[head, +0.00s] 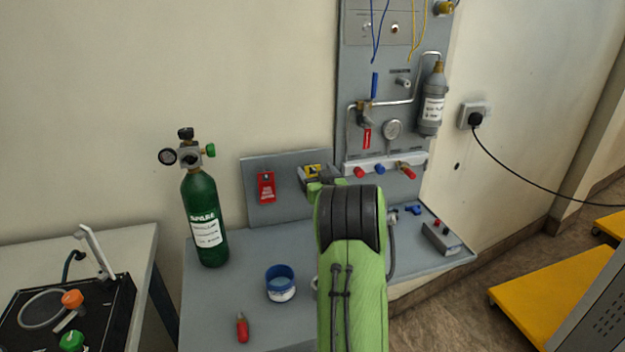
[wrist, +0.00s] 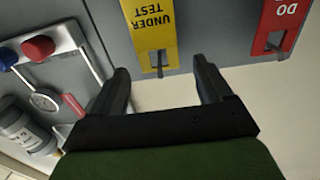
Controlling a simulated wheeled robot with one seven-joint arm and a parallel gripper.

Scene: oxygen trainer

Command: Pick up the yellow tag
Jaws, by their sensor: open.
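The yellow tag (wrist: 151,28) reads "UNDER TEST", upside down in the wrist view, and hangs against a grey panel. In the head view the yellow tag (head: 312,169) shows as a small patch, partly covered by my gripper (head: 318,180). In the wrist view my gripper (wrist: 160,68) is open and empty. Its two dark fingers stand apart, one on each side of the tag's slotted end in the picture. I cannot tell how much depth separates the fingertips from the tag.
A red tag (head: 266,187) hangs on the panel left of the yellow one. A green cylinder (head: 205,220), a blue-rimmed pot (head: 281,283) and a red-handled tool (head: 242,328) stand or lie on the bench. A gauge (head: 392,130) and piping are on the board at right.

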